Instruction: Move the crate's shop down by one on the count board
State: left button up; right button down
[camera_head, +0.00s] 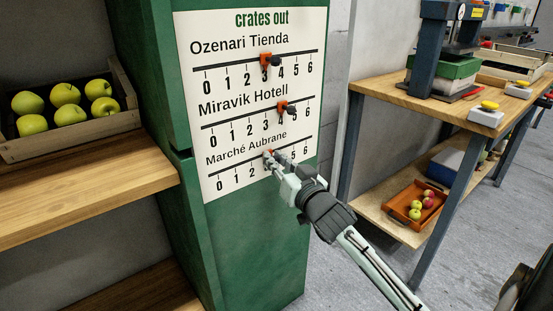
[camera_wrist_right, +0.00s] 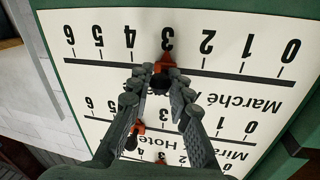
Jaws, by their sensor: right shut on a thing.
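The count board (camera_head: 226,184), headed "crates out", hangs on a green panel and has three 0–6 scales. The Ozenari Tienda slider (camera_head: 265,60) stands at 3 and the Miravik Hotell slider (camera_head: 282,106) at 4. The lowest scale is Marché Aubrane; its orange slider (camera_wrist_right: 167,62) stands at 3 in the wrist view. My right gripper (camera_head: 274,160) is at this slider, its fingers (camera_wrist_right: 161,80) shut around the dark knob. The crate (camera_head: 82,134) with several green apples sits on the shelf at left. My left gripper is not in view.
A wooden shelf (camera_head: 85,195) borders the board's panel at left. A workbench (camera_head: 395,95) with a press and yellow buttons stands at right, an orange tray (camera_head: 405,198) of apples on its lower shelf. Grey floor lies between panel and bench.

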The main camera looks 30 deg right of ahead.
jog(key=c, duration=1.4)
grip_release()
jog(key=shift+s, duration=0.1)
jog(key=s+a, duration=0.1)
jog(key=s, duration=1)
jog(key=shift+s+a, duration=0.2)
jog(key=shift+s, duration=0.15)
